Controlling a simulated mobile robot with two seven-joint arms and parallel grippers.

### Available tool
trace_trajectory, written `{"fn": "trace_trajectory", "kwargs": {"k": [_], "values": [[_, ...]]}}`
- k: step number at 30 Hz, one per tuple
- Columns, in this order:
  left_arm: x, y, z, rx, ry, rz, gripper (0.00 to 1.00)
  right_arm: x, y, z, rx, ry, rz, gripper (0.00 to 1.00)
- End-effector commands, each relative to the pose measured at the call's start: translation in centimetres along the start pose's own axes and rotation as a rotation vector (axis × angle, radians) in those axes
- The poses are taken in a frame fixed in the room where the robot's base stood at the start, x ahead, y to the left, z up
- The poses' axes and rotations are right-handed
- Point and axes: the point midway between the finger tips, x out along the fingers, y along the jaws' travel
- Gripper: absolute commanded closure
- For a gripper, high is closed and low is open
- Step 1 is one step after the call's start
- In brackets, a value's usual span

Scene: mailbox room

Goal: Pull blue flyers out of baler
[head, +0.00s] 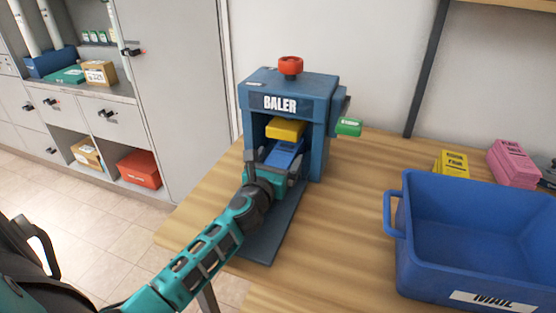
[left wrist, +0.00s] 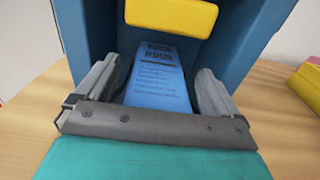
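The blue baler (head: 290,103) stands on the wooden table, with its opening facing me and a yellow press block (head: 285,128) above. The blue flyers (head: 281,155) lie inside under the block; in the left wrist view the printed top sheet (left wrist: 158,82) shows between my fingers. My left gripper (head: 276,167) is at the baler's mouth. In the left wrist view its two fingers (left wrist: 154,92) stand apart, one on each side of the flyers, with a visible gap on the right. My right gripper is not in view.
A blue mail bin (head: 470,235) stands on the table at the right. Yellow flyers (head: 453,163) and pink flyers (head: 513,163) lie behind it. A green handle (head: 348,126) sticks out of the baler's right side. Grey cabinets (head: 178,75) stand at the left.

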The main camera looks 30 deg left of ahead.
Motion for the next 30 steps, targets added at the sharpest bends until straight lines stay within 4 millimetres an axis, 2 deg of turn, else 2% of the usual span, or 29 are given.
{"fn": "trace_trajectory", "kwargs": {"k": [2, 21, 30], "values": [[-0.02, 0.01, 0.0, 0.0, 0.0, 0.0, 0.12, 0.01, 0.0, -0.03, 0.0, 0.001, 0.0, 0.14], [-0.05, 0.0, -0.06, 0.0, 0.001, 0.0, 0.73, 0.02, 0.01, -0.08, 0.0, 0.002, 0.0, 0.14], [0.0, -0.46, -0.09, 0.0, 0.002, 0.001, 0.73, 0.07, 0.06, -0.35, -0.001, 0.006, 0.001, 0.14]]}}
